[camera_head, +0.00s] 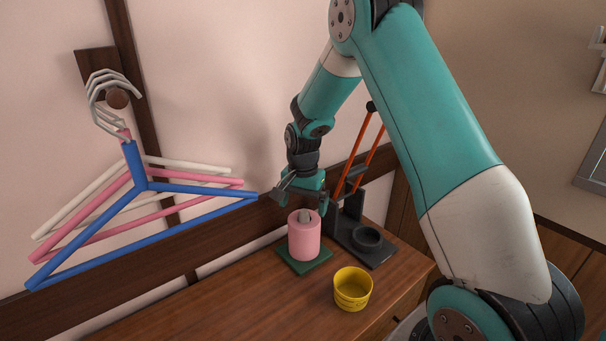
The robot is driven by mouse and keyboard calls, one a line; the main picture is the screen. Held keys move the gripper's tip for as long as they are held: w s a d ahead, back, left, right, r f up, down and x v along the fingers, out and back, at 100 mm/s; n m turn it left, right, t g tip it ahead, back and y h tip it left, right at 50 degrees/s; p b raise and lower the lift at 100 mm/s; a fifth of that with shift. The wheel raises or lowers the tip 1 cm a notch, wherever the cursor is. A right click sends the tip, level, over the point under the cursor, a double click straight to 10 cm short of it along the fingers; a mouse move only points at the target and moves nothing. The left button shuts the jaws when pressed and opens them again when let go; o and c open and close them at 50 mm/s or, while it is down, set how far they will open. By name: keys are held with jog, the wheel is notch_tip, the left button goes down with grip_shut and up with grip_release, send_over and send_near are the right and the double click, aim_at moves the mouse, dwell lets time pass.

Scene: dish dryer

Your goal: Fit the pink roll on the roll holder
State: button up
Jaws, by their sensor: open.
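The pink roll (304,238) stands upright on the wooden cabinet top, around a grey post (304,215) whose top shows in the roll's hole. Below the roll is a dark green square base (291,264), which looks like the foot of the roll holder. The roll appears to sit low, at or close to the base; any small gap cannot be told. My gripper (301,199) is open, just above and behind the roll, with nothing seen between its fingers. Whether a finger touches the roll or post cannot be told.
A yellow cup (352,288) stands in front of the roll. A dark stand (377,254) with a ring and orange-handled tools (358,153) is close on the right. Blue, pink and white hangers (137,181) hang on the left wall. The cabinet top (220,306) is clear at front left.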

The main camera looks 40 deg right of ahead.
notch_tip(320, 180, up, 11)
jog(key=b, duration=0.1)
dwell(0.7)
